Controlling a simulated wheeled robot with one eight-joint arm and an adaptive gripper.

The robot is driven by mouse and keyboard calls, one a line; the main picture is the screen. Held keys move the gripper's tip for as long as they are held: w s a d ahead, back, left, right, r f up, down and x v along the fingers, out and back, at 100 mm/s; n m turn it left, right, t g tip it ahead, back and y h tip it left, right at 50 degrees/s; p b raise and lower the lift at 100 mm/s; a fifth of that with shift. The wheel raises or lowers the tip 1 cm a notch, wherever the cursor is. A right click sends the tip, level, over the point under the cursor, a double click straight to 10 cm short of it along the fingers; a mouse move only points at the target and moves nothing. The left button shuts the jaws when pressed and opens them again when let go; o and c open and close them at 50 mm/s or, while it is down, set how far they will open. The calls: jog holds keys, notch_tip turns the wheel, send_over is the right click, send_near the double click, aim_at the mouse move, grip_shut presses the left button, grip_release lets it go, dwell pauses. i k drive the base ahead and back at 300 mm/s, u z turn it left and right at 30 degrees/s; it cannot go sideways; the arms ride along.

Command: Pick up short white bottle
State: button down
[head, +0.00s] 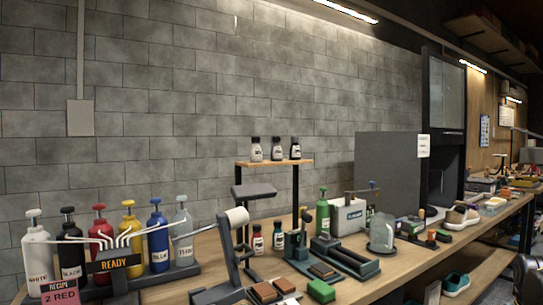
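Several short bottles with dark caps and pale labels are in the head view. On a small raised wooden shelf (268,163) stand a whitish left bottle (256,150), a whitish middle bottle (276,150) and a darker right bottle (295,150). Below the shelf, two more short labelled bottles, one left (258,242) and one right (278,238), stand upright on the workbench. A larger white pump bottle marked WHITE (37,258) stands at the far left. I cannot tell which short bottle the task names. My gripper is not in view.
A row of coloured pump bottles fills the bench's left. A grey stand with a white roll (236,217) rises in front of the lower bottles. Clamps (340,258), brushes and a green block (321,291) crowd the middle. A grey panel (386,172) stands behind; the wooden workbench (400,278) is clear near its front edge.

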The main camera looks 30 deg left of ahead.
aim_at(256, 153)
jog(key=u, duration=3.2)
jog(key=k, duration=1.1)
jog(key=z, duration=1.15)
jog(key=i, duration=0.5)
